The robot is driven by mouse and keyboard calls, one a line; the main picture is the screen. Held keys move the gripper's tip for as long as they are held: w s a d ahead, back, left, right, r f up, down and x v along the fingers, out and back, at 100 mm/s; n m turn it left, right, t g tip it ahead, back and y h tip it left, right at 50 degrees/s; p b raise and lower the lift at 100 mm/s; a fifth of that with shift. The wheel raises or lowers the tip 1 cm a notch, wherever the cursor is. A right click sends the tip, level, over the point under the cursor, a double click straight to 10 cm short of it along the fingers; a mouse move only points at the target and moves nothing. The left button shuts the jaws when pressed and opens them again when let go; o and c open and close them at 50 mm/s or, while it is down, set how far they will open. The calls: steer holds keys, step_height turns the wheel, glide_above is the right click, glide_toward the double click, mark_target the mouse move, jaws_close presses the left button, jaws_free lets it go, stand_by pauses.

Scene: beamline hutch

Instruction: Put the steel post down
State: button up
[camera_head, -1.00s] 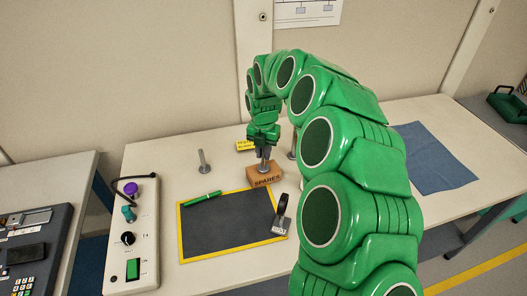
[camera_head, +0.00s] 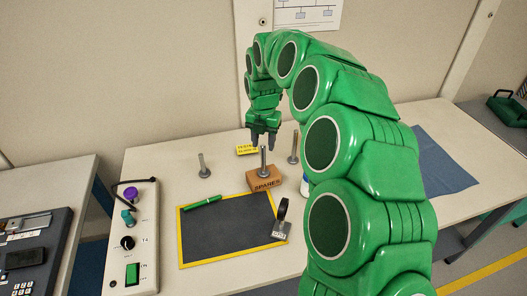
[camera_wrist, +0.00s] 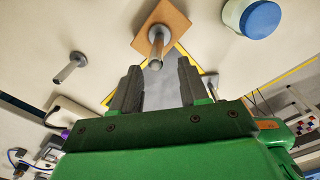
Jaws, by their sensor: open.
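A steel post (camera_head: 263,163) stands upright on top of the brown SPARES box (camera_head: 264,181). In the wrist view the post (camera_wrist: 156,45) rises from its round base on the box (camera_wrist: 178,20). My gripper (camera_head: 263,143) is open and empty, its fingers above and just behind the post's top in the head view. In the wrist view the gripper's fingers (camera_wrist: 158,85) are spread apart with nothing between them.
A control box (camera_head: 131,235) stands left. A blue-lidded jar (camera_wrist: 254,18) is near the box. A blue cloth (camera_head: 446,160) lies right.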

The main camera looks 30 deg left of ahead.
steer(key=shift+r, duration=2.8)
